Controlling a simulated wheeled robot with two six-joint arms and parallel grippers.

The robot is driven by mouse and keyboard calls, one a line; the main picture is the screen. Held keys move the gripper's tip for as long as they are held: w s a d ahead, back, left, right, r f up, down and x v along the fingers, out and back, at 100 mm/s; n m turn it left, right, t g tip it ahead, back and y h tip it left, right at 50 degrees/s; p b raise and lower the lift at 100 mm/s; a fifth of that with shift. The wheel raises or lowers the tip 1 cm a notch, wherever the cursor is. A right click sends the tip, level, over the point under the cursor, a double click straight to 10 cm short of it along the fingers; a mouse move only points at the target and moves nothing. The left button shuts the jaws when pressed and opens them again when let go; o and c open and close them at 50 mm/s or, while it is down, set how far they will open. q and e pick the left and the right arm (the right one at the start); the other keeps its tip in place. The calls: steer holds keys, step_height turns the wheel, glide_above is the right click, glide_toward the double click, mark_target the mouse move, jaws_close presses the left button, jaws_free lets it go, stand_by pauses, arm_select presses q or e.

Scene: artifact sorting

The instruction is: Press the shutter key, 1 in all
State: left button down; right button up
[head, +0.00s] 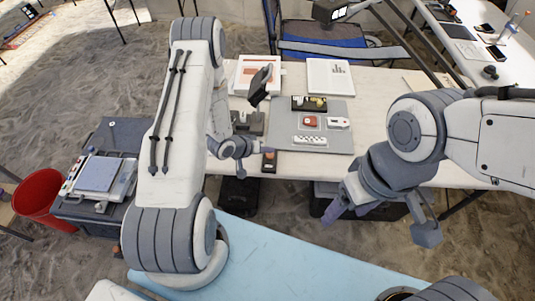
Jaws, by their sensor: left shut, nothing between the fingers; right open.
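A small dark key unit (269,161) with an orange-brown patch lies at the near edge of the white table (385,100); I take it for the shutter key, but its markings are too small to read. My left gripper (250,153) is shut and empty just left of and over this unit, partly overlapping it in view. I cannot tell whether it touches the key. A dark tilted device (260,86) stands behind, above a dark block-like base (248,122). My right gripper (381,217) is open and empty, in front of the table's near edge at the right.
A grey board (340,142) holds a black case (309,103), a red piece (310,121), a white piece (338,123) and a white strip (309,140). Two printed sheets lie behind. A blue chair (325,32) stands beyond. A red bucket (40,195) is at the left.

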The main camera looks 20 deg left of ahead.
mark_target(268, 156)
arm_select(q)
steer(key=shift+w+f, duration=0.1)
steer(key=shift+f, duration=0.2)
steer(key=shift+f+b, duration=0.5)
stand_by(0.5)
steer(key=shift+r, duration=0.1)
steer(key=shift+r+p, duration=0.75)
steer(key=shift+r, duration=0.05)
step_height(268, 156, up, 5)
steer(key=p, duration=0.4)
steer(key=shift+r, duration=0.1)
stand_by(0.8)
